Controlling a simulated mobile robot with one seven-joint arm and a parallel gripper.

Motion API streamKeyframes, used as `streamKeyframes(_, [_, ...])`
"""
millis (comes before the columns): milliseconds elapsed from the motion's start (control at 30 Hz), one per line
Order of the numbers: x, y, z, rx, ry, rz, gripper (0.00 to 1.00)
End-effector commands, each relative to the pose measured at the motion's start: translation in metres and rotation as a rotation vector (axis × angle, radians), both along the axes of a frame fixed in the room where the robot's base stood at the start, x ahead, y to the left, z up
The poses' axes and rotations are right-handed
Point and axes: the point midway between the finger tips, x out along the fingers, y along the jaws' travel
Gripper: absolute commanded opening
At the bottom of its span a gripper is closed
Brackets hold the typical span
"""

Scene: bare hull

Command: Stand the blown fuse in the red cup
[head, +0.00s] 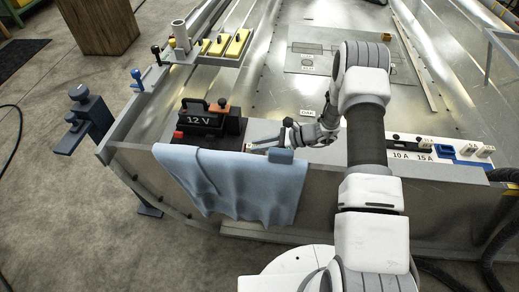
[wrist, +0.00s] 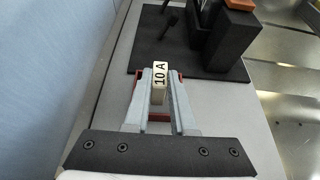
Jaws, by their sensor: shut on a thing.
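A pale fuse (wrist: 159,97) marked "10 A" is held between the two grey fingers of my gripper (wrist: 160,84) in the wrist view. The gripper is shut on it. A square red rim, which looks like the red cup (wrist: 152,117), shows around and behind the fingers, mostly hidden by them. I cannot tell whether the fuse's lower end is inside the cup or above it. In the head view my gripper (head: 262,149) is low over the grey ledge, right of the battery; the fuse is too small to make out there.
A black 12 V battery (head: 203,119) stands on a dark mat (wrist: 147,49) beyond the gripper. A blue cloth (head: 235,188) hangs over the ledge's near edge. A fuse rack labelled 10 A and 15 A (head: 412,156) is at the right. The hull floor behind is largely clear.

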Motion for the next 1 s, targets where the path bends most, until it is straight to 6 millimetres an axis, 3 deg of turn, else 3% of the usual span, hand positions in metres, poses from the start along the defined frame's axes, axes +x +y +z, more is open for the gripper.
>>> streamKeyframes(33, [-0.0006, 0.0004, -0.0127, -0.001, 0.002, 0.001, 0.00])
streamKeyframes(100, [-0.0004, 0.0004, -0.0169, -0.001, 0.001, 0.002, 0.00])
streamKeyframes(467, [0.0000, -0.0003, -0.0201, 0.000, 0.000, 0.000, 0.00])
streamKeyframes(500, [0.0000, -0.0003, -0.0181, 0.000, 0.000, 0.001, 0.31])
streamKeyframes(633, [-0.0001, -0.0002, -0.0179, 0.000, 0.000, 0.001, 0.53])
streamKeyframes(1000, [0.0000, 0.0001, -0.0137, 0.000, 0.000, 0.001, 0.53])
